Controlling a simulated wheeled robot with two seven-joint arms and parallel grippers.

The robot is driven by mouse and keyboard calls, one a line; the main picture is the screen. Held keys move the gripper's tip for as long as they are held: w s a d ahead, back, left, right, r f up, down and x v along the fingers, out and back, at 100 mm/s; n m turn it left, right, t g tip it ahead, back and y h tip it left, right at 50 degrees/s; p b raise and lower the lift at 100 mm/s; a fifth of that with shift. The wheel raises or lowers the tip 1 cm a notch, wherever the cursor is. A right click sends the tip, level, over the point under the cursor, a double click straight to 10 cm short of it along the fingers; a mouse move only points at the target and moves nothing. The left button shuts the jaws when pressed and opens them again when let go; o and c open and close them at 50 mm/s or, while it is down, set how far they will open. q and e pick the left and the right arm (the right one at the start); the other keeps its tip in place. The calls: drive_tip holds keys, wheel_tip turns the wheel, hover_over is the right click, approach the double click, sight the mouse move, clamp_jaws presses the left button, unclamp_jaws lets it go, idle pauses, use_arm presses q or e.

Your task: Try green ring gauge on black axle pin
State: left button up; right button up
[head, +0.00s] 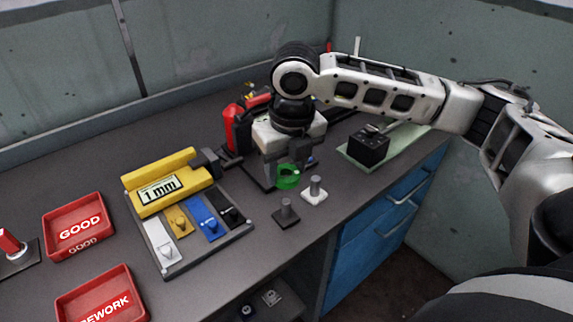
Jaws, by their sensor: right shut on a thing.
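My right gripper (288,174) points down over the bench and is shut on the green ring gauge (288,181). The ring appears held above the bench, behind the black axle pin. The black axle pin (286,212) stands upright, a grey pin on a dark square base, near the front edge. A similar pin with a white base (315,191) stands just to its right, close to the ring. The ring looks apart from both pins. Part of the ring is hidden by the fingers. My left gripper is not in view.
A grey tray (182,271) with coloured blocks and a yellow "1 mm" block (162,170) lies left. Red GOOD (73,207) and REWORK (75,291) trays are further left. A black block (369,148) sits on a green mat (408,135). Red tools stand behind my gripper.

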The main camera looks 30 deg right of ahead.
sight(286, 201)
drive_tip(key=shift+r+p, duration=0.25)
drive_tip(key=shift+p, duration=0.4)
drive_tip(key=shift+f, duration=2.9)
drive_tip(key=shift+f+b, duration=0.4)
drive_tip(key=shift+f, duration=0.75)
drive_tip(key=shift+r, duration=0.1)
drive_tip(key=shift+r+p, duration=0.6)
drive_tip(key=shift+r, duration=2.6)
